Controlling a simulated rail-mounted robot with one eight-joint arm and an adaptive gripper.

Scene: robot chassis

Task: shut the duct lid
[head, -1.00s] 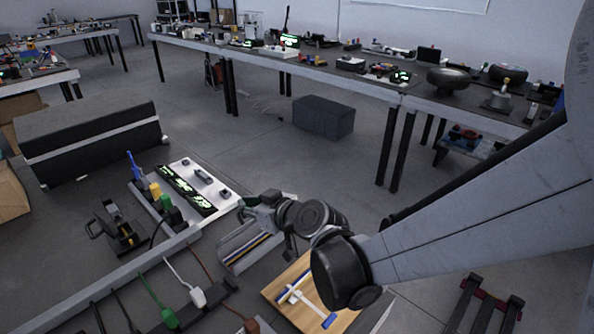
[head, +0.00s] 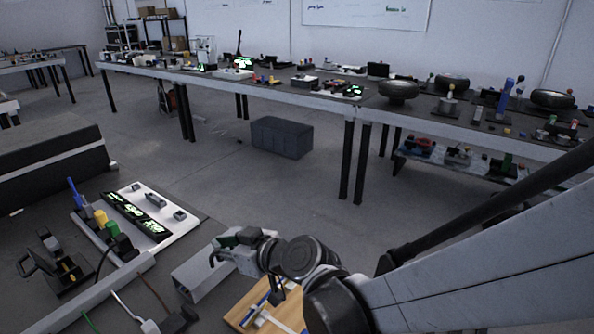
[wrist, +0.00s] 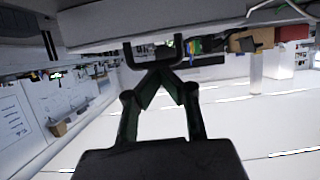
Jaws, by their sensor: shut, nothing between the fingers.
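The grey duct (head: 200,277) lies on the deck, left of the wooden board. Its top looks covered by a plain grey surface, and no wires show inside it. My gripper (head: 216,256) is at the duct's upper right end, low over it. In the wrist view my gripper (wrist: 160,72) is shut with its fingers together and nothing between them. A dark U-shaped handle (wrist: 153,64) is right at the fingertips, under a long grey panel (wrist: 200,22). I cannot tell whether the fingers touch the handle or whether the lid is fully seated.
A white panel with lit green displays (head: 150,212) and coloured plugs (head: 101,219) stands left of the duct. A wooden board (head: 240,308) with a blue-and-white part lies just right of it. Cables run at the front left. Open floor lies beyond, before the long workbench (head: 330,103).

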